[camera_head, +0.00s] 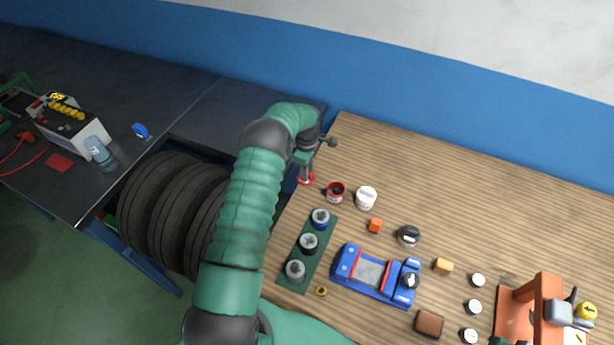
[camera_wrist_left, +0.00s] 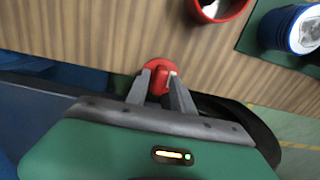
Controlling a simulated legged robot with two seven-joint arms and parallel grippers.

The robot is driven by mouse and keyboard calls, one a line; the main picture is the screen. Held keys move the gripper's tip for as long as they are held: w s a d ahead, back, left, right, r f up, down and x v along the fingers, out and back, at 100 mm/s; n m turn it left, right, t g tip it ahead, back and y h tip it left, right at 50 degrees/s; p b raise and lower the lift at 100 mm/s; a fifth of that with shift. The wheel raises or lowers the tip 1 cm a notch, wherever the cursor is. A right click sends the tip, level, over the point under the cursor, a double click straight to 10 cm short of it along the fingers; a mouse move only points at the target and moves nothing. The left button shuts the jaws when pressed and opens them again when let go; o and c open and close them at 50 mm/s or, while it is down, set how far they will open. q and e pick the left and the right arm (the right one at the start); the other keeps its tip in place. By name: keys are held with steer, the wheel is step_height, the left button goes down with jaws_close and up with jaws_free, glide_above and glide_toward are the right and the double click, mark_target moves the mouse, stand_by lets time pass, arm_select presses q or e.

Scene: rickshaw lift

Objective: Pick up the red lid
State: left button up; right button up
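The red lid (camera_head: 306,181) is near the left edge of the wooden table, left of an open red can (camera_head: 335,191). My left gripper (camera_head: 307,170) is right over the lid, pointing down. In the left wrist view, the lid (camera_wrist_left: 157,66) lies at the tips of the two fingers (camera_wrist_left: 160,80). The fingers stand apart, with a red part of the lid between them. I cannot tell whether they press on it. My right gripper does not show.
A white can (camera_head: 366,198) stands right of the red can. A green holder (camera_head: 322,255) with several round containers and a blue device (camera_head: 375,275) sit nearer. Tires (camera_head: 165,215) are left of the table. The back of the wooden table is clear.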

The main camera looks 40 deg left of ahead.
arm_select(q)
steer(key=shift+a, duration=0.15)
steer(key=c, duration=0.5)
steer(key=shift+s+a, duration=0.1)
jaws_close()
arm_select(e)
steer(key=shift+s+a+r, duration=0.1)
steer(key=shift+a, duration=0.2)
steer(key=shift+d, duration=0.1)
